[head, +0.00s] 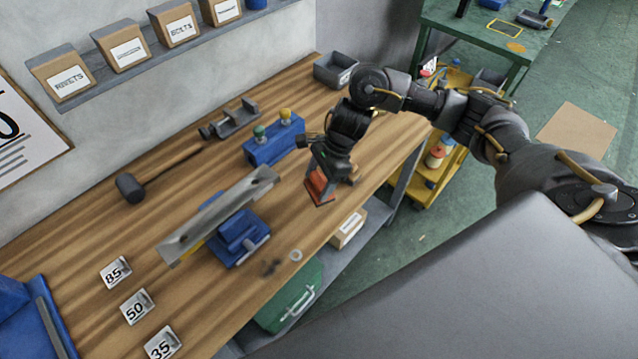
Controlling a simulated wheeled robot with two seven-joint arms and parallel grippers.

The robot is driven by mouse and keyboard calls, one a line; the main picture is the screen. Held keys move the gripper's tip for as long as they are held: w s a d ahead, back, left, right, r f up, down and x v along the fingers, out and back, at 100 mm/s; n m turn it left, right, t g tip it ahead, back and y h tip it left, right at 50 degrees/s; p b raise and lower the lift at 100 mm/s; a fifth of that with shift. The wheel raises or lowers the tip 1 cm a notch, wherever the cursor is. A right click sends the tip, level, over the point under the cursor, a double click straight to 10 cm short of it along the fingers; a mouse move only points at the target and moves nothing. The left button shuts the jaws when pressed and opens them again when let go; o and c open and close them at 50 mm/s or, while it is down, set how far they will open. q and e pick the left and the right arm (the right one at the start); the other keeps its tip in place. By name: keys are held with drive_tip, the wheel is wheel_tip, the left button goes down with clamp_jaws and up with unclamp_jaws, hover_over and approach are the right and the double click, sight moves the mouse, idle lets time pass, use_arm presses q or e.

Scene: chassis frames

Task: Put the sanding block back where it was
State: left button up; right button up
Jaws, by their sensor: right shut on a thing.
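The sanding block (319,187) is orange-red with a dark edge. My right gripper (326,168) is shut on it near the front edge of the wooden workbench (350,200). The block is tilted, and its upper part is hidden by the gripper. I cannot tell whether it touches the bench top. My left gripper is not in view.
A metal bar (215,215) lies across a blue vise (240,238) left of the gripper. A blue holder (274,143) with green and yellow knobs stands behind it. A mallet (131,187), number cards (137,306) and a grey bin (335,70) are also on the bench.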

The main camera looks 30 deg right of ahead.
sight(319, 186)
drive_tip(key=shift+w+d+f, duration=0.15)
drive_tip(key=shift+w+f, duration=0.1)
drive_tip(key=shift+f, duration=0.1)
drive_tip(key=shift+w+f+p, duration=0.1)
drive_tip(key=shift+f+p, duration=0.2)
drive_tip(key=shift+p, duration=0.1)
wheel_tip(319, 186, down, 2)
drive_tip(key=shift+f+p, duration=0.1)
drive_tip(key=shift+p, duration=0.6)
drive_tip(key=shift+f, duration=0.25)
drive_tip(key=shift+f, duration=0.2)
drive_tip(key=o, duration=1.2)
